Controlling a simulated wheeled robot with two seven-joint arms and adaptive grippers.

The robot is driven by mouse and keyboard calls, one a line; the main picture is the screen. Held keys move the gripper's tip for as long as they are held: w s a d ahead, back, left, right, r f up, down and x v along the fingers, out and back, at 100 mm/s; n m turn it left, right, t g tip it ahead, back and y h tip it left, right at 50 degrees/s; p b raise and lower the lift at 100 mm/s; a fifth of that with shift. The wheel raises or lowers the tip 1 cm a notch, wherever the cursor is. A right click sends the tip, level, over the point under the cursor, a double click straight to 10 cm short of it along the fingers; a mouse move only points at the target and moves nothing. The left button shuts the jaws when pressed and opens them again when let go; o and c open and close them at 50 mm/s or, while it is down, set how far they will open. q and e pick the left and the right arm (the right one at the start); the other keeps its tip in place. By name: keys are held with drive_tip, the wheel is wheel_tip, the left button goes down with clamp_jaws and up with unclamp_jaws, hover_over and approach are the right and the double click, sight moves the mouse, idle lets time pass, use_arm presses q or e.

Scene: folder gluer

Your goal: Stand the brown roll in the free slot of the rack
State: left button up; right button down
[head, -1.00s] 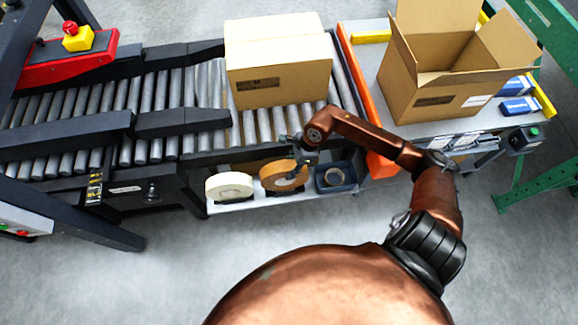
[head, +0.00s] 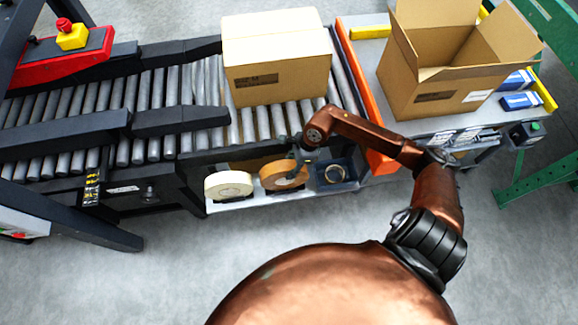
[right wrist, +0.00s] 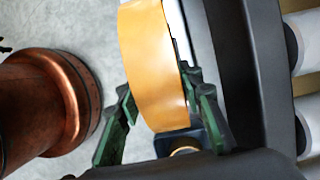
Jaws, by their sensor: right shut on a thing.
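The brown roll (head: 270,178) stands on edge on the low shelf below the conveyor, beside a white roll (head: 222,187). My right gripper (head: 298,160) is at the brown roll's upper right side. In the right wrist view, the green fingers of the right gripper (right wrist: 160,112) are on either side of the brown roll (right wrist: 152,65), shut on it. Dark supports, which look like the rack (head: 234,199), show under the rolls. I cannot tell whether the brown roll rests fully in its slot. My left gripper is out of view.
A dark blue bin (head: 346,187) with a ring-shaped item in it stands just right of the brown roll. The roller conveyor (head: 190,95) and a closed carton (head: 278,75) are above. An open carton (head: 425,85) stands right. Grey floor in front is clear.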

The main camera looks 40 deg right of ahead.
drive_tip(key=shift+w+f+b, duration=0.1)
drive_tip(key=shift+f+b, duration=0.4)
drive_tip(key=shift+f, duration=0.35)
drive_tip(key=c, duration=1.7)
unclamp_jaws()
drive_tip(key=o, duration=0.5)
drive_tip(key=shift+c, duration=0.2)
drive_tip(key=shift+s+f, duration=0.15)
drive_tip(key=shift+s, duration=0.05)
drive_tip(key=v, duration=1.2)
drive_tip(key=shift+w, duration=0.1)
